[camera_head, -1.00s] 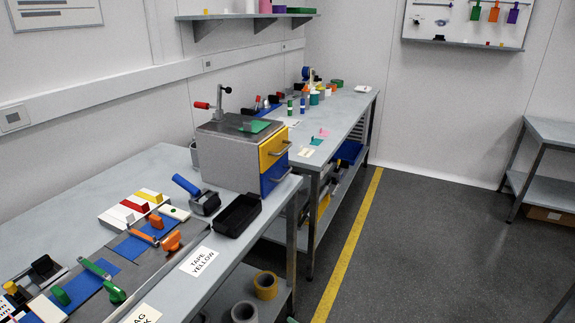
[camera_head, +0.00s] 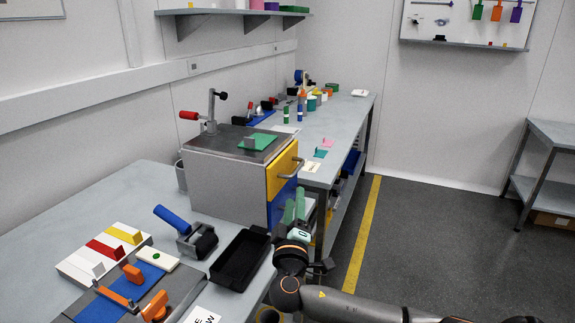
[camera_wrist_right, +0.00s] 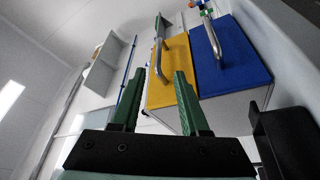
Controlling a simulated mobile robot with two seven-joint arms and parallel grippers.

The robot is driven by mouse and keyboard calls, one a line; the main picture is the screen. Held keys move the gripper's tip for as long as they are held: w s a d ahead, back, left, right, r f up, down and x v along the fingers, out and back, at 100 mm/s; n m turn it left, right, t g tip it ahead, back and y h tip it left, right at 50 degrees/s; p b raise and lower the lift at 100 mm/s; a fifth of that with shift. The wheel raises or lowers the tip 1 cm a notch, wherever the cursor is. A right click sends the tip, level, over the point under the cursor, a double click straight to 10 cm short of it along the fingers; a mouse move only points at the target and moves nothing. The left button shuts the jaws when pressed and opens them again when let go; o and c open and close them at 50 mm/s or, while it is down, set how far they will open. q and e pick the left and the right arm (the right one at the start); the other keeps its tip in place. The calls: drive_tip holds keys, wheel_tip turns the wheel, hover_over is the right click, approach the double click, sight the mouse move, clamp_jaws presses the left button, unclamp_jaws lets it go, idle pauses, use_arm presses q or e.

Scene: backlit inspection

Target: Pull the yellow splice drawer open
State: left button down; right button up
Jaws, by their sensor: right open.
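The yellow splice drawer (camera_head: 279,175) is the upper front of a grey cabinet (camera_head: 225,186) on the near bench, and it looks closed. A grey bar handle (camera_head: 291,169) is on its front. In the right wrist view, the yellow front (camera_wrist_right: 178,70) and its handle (camera_wrist_right: 159,52) show beyond my fingers. My right gripper (camera_head: 295,203) has green fingers, is open and empty, and is in front of the cabinet, below the yellow handle in the head view. It appears apart from the handle. My left gripper is not in view.
The blue drawer (camera_head: 276,208) is just below the yellow one, partly hidden by my gripper; its handle (camera_wrist_right: 212,40) shows in the right wrist view. Floor (camera_head: 430,240) to the right is clear.

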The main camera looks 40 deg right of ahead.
sight(298, 167)
drive_tip(key=p+x, duration=0.1)
drive_tip(key=x, duration=1.1)
drive_tip(key=shift+s+d, duration=0.1)
drive_tip(key=shift+d, duration=0.05)
drive_tip(key=shift+c, duration=0.3)
clamp_jaws()
idle(0.7)
